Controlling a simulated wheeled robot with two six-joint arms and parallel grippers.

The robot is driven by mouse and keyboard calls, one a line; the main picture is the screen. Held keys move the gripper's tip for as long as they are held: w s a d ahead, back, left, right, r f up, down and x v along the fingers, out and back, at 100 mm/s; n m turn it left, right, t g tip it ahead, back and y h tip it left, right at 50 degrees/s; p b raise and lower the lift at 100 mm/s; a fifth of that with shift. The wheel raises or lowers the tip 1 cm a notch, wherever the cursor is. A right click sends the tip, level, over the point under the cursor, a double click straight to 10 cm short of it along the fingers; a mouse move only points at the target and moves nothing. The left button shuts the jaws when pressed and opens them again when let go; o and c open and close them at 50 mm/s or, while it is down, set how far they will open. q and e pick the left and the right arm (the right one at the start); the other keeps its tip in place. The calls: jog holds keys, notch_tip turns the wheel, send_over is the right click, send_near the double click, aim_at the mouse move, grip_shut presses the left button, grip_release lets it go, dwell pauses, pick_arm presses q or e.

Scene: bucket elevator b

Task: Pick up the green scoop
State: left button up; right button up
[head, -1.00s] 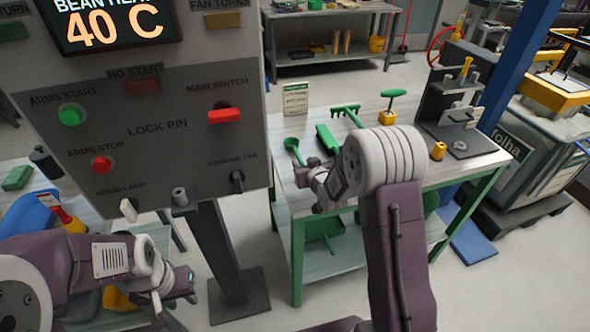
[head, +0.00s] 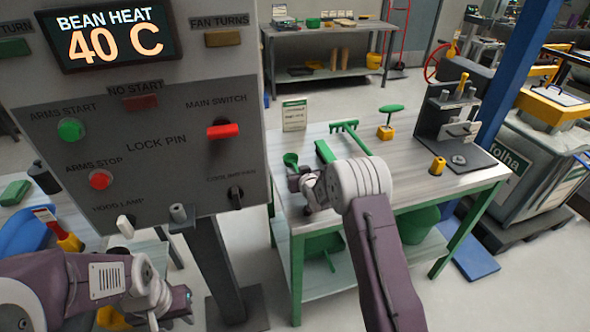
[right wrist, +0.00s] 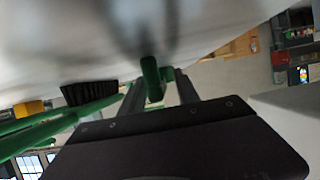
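The green scoop (head: 290,159) lies on the light table (head: 400,170), near its left edge. My right gripper (head: 299,180) is down at the scoop's near end, and the arm hides part of the scoop. In the right wrist view a green part of the scoop (right wrist: 152,78) shows between the two dark fingers (right wrist: 158,92). The fingers are apart, with no clear grip on it. My left gripper (head: 178,305) is at the lower left, below the control panel, away from the scoop; its fingers are too unclear to read.
A green brush (head: 325,151) lies just right of the scoop; its black bristles (right wrist: 90,93) show in the wrist view. The control panel (head: 150,150) is at left.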

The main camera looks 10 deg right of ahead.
jog(key=shift+r, duration=0.1)
jog(key=c, duration=0.4)
grip_shut()
notch_tip(320, 180, up, 9)
jog(key=shift+p, duration=0.45)
jog(key=shift+r, duration=0.7)
jog(key=s+f+p, duration=0.2)
jog(key=s, duration=0.4)
jog(key=b, duration=0.5)
send_near(297, 169)
jog(key=shift+w+f, duration=0.75)
jog(key=shift+f, duration=0.15)
jog(key=shift+w+f, duration=0.7)
jog(key=shift+f, duration=0.2)
